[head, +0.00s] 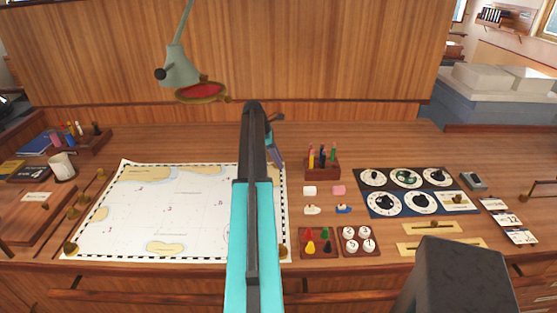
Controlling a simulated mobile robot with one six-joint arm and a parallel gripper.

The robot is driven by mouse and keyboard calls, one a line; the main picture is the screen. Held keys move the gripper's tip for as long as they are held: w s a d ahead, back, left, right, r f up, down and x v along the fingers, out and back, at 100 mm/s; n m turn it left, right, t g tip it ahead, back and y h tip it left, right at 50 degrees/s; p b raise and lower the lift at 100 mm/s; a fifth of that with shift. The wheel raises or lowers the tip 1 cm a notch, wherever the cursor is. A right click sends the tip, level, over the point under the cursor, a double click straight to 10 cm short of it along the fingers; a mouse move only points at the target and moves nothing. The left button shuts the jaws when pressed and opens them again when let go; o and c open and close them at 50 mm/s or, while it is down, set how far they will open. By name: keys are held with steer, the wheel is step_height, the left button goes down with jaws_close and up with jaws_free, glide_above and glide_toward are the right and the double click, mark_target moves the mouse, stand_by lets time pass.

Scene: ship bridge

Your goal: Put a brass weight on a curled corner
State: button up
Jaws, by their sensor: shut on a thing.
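The white chart (150,215) lies flat on the wooden desk, left of the middle. One brass weight (70,248) sits at its near left corner and another brass weight (283,250) at its near right corner. The far left corner has no weight on it. My teal and dark arm reaches forward over the right part of the chart and hides some of it. Past it, a small part of my gripper (276,148) shows near the far right corner. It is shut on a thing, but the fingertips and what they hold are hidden.
A lamp (180,68) hangs over the back of the desk. Right of the chart stand a pencil holder (322,168), erasers, small trays of pieces (318,240) and a dial panel (405,190). A mug (62,167) and books are at the left.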

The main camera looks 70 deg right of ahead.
steer(key=o, duration=1.3)
steer(key=b+v, duration=0.4)
steer(key=v, duration=0.9)
steer(key=shift+w+a+r, duration=0.1)
steer(key=shift+w+r, duration=0.1)
steer(key=shift+r, duration=0.15)
